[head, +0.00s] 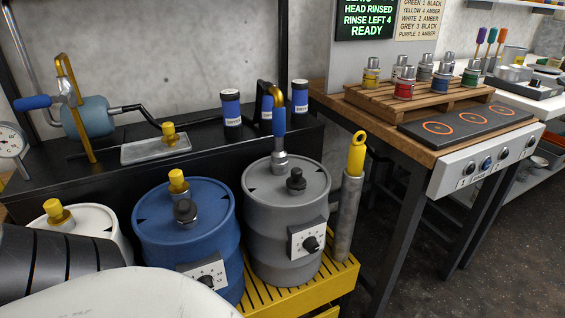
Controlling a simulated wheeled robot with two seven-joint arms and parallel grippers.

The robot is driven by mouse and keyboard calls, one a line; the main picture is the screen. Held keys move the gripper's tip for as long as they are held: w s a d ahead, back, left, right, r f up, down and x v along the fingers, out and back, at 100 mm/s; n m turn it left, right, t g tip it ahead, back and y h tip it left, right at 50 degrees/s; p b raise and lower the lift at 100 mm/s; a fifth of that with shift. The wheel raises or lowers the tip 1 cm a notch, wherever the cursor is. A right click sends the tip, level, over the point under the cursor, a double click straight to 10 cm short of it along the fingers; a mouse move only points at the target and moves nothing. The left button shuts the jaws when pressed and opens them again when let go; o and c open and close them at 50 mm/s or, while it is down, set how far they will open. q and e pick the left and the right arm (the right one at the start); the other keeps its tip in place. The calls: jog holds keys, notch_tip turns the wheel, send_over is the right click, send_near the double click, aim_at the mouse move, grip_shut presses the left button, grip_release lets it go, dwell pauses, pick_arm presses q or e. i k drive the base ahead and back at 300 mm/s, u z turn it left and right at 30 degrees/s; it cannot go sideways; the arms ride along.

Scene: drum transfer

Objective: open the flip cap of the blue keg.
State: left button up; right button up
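The blue keg (222,237) stands upright in the lower middle-left, between a white keg and a grey keg. On its lid are a yellow cap (178,181) towards the back and a black knob-like fitting (186,211) nearer the front. The yellow cap sits down on its neck and looks closed; I cannot make out a hinge. A white dial plate (209,271) is on the keg's front. My arm links cover the keg's lower front. Neither of my grippers is in view.
The white keg (108,221) is at left, the grey keg (285,230) with a blue-handled coupler (279,130) at right. A steel cylinder (347,215) stands beside it on the yellow slatted base (338,282). Behind is a dark shelf with a tray (145,151) and a crank device (88,118).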

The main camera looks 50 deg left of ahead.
aim_at(185, 210)
jog(key=z, duration=0.45)
jog(key=k, duration=0.9)
jog(key=u, duration=1.4)
